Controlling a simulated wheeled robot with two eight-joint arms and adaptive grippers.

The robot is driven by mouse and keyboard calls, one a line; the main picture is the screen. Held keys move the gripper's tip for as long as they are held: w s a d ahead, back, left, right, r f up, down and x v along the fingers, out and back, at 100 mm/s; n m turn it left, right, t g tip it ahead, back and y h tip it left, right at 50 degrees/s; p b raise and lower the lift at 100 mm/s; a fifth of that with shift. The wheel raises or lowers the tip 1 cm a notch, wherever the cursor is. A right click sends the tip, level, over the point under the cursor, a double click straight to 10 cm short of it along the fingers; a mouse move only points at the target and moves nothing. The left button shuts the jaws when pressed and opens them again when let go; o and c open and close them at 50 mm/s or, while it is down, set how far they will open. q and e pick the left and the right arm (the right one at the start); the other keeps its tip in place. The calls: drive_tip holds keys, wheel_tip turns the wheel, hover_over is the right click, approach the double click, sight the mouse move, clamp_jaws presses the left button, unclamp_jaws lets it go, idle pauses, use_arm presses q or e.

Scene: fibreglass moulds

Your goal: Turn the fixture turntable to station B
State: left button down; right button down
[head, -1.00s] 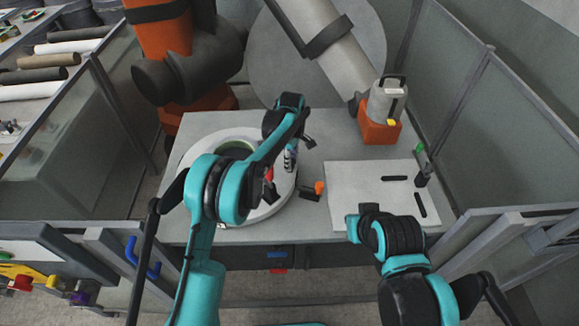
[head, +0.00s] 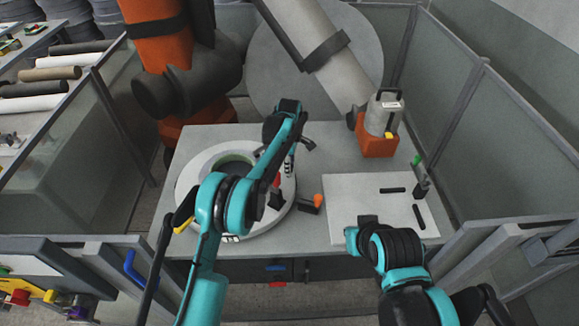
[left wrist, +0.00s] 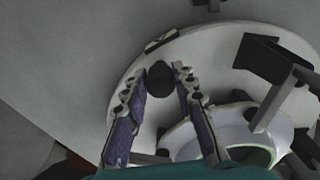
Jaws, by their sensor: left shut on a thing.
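The turntable (head: 190,185) is a round white disc with a raised ring and a greenish centre, on the left of the grey table. My left arm crosses over it and hides part of it. My left gripper (head: 289,170) is at the disc's right side, pointing down. In the left wrist view, the left gripper (left wrist: 167,84) has its fingers on either side of a dark round knob (left wrist: 160,76) near the rim of the turntable (left wrist: 215,42). No station letter is readable.
A small orange-and-black block (head: 312,203) lies just right of the disc. A white board (head: 365,210) with black bars is at right. An orange-based grey canister (head: 378,135) stands at the back right. Mesh fence panels (head: 490,150) border the table.

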use_arm(q)
drive_tip(key=c, duration=1.2)
unclamp_jaws()
drive_tip(key=shift+r, duration=0.1)
wheel_tip(320, 180, up, 12)
